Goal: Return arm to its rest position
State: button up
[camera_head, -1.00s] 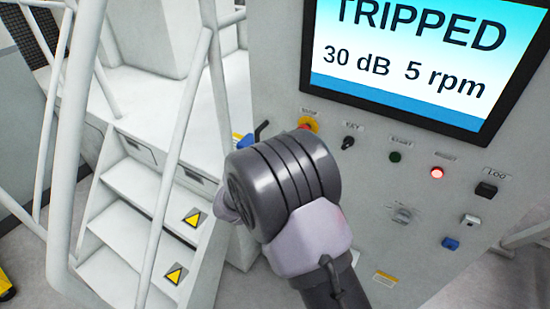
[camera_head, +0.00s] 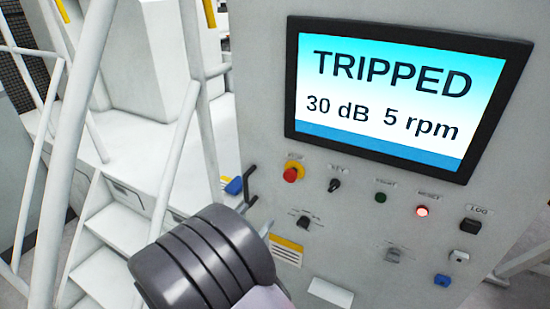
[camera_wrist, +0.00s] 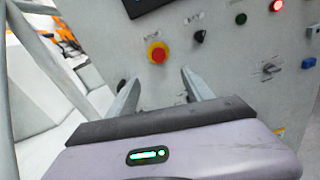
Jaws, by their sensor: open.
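My gripper (camera_wrist: 160,90) shows in the wrist view with its two fingers apart and nothing between them. It faces the grey control panel (camera_wrist: 225,60), and the red emergency stop button (camera_wrist: 158,52) shows just beyond the fingertips. In the head view my arm's dark wrist joint is at the bottom centre, in front of the lower left of the panel (camera_head: 262,120). The gripper fingers are hidden there.
The screen (camera_head: 398,92) reads TRIPPED, 30 dB, 5 rpm. Below it are the red stop button (camera_head: 293,171), a key switch (camera_head: 334,185), a green button (camera_head: 380,197), a lit red reset button (camera_head: 422,211) and a black switch (camera_head: 470,225). White stairs with railings (camera_head: 112,228) stand at left.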

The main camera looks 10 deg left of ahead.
jog(key=s+d+r+m+g+h+b, duration=0.1)
jog(key=s+d+m+g, duration=0.3)
jog(key=d, duration=0.5)
jog(key=s+d+m+g+h+b, duration=0.1)
jog(key=s+d+m+g+b, duration=0.15)
jog(key=d+m+g, duration=0.4)
jog(key=s+d+r+m+g+h+b, duration=0.1)
jog(key=s+d+m+g, duration=0.15)
jog(key=d+m, duration=0.6)
jog(key=s+d+f+m+g+y+b, duration=0.25)
jog(key=s+m+y, duration=0.45)
jog(key=s, duration=0.5)
jog(key=a+r+m+t+y, duration=0.1)
jog(key=m, duration=0.1)
jog(key=s+a+m+t+y, duration=0.1)
jog(key=m+t+y, duration=0.1)
jog(key=m, duration=0.1)
jog(key=s+a+r+m+t+y+b, duration=0.1)
jog(key=a+m+y, duration=0.1)
jog(key=m, duration=0.1)
jog(key=shift+s+r+t, duration=0.15)
jog(key=shift+r+t, duration=0.15)
jog(key=shift+t, duration=0.05)
